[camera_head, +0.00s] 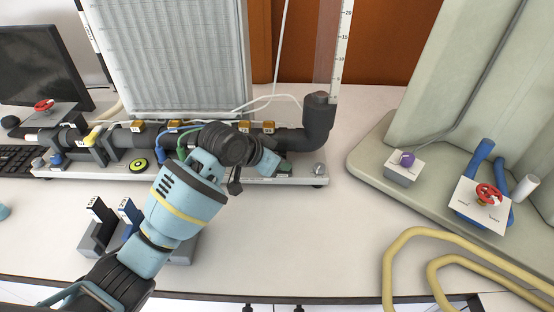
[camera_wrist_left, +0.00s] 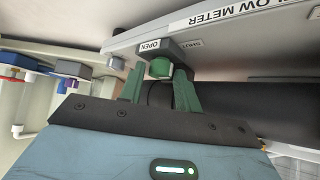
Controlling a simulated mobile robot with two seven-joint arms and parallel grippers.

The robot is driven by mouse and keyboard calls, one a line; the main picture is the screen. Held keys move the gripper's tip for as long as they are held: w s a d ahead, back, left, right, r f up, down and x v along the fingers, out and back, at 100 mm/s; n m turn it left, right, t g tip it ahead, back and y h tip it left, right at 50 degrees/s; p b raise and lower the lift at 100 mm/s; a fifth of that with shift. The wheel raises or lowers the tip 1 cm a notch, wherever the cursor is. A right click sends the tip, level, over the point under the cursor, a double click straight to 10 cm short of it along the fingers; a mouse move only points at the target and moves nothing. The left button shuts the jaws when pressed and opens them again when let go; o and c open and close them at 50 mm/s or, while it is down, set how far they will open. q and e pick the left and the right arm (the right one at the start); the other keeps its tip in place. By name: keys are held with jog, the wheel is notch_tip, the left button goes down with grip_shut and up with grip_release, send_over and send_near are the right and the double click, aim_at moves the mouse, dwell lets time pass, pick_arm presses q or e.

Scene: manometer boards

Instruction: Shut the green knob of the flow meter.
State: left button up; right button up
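The green knob (camera_wrist_left: 160,68) shows in the wrist view below a small dark block with an OPEN label (camera_wrist_left: 150,46) and a second label, partly hard to read. A FLOW METER label (camera_wrist_left: 230,12) is on the pale board above. My left gripper (camera_wrist_left: 159,76) is open, its two green fingers on either side of the knob, tips near it. I cannot tell whether they touch it. In the head view my left arm (camera_head: 180,205) reaches over the board's front edge, and the knob is mostly hidden. My right gripper is not in view.
Dark pipe (camera_head: 318,125) rises at the board's right end. A grey stand with labelled blocks (camera_head: 180,250) is beside my forearm. At right are a red valve wheel (camera_head: 489,194), a purple knob (camera_head: 407,158) and yellow hose (camera_head: 388,270).

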pick_arm(q)
jog(key=shift+o, duration=1.1)
jog(key=v, duration=0.7)
jog(key=shift+s+a+r, duration=0.2)
jog(key=shift+a+r, duration=0.05)
